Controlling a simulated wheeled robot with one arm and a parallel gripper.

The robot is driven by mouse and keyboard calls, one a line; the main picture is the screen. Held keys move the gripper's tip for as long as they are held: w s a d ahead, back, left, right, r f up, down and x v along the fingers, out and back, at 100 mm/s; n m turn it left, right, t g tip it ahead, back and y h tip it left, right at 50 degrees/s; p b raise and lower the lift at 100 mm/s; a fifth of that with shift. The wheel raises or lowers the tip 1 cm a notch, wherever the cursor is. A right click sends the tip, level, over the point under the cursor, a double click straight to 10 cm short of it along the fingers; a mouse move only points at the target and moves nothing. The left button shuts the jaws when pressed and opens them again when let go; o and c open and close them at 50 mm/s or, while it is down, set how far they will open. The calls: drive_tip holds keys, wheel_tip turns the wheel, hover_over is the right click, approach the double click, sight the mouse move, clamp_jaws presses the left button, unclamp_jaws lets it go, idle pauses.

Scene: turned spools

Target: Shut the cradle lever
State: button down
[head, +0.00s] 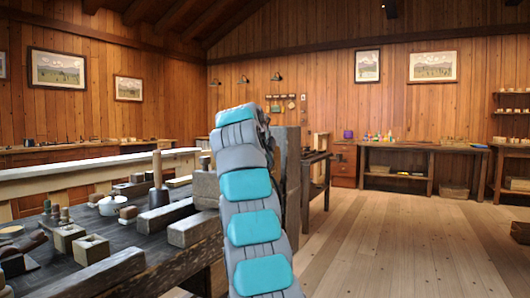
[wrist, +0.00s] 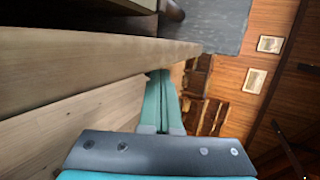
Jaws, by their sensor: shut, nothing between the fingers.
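My gripper (wrist: 160,76) shows in the wrist view with its two teal fingers together and nothing between them. The fingers lie close beside a long pale wooden beam (wrist: 70,68); I cannot tell whether they touch it. A dark rounded piece (wrist: 172,10) stands past the beam at the top of the wrist view; I cannot tell whether it belongs to the cradle lever. I cannot make out the lever for certain in either view. In the head view my arm reaches up in front of a tall wooden block, and my gripper is hidden.
A tall wooden block (head: 290,165) stands behind my arm.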

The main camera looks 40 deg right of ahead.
drive_tip(key=shift+w+d+f+p, duration=0.1)
drive_tip(key=shift+w+d+p, duration=0.3)
drive_tip(key=shift+d, duration=0.35)
drive_tip(key=shift+d+f, duration=0.1)
drive_tip(key=shift+s, duration=0.1)
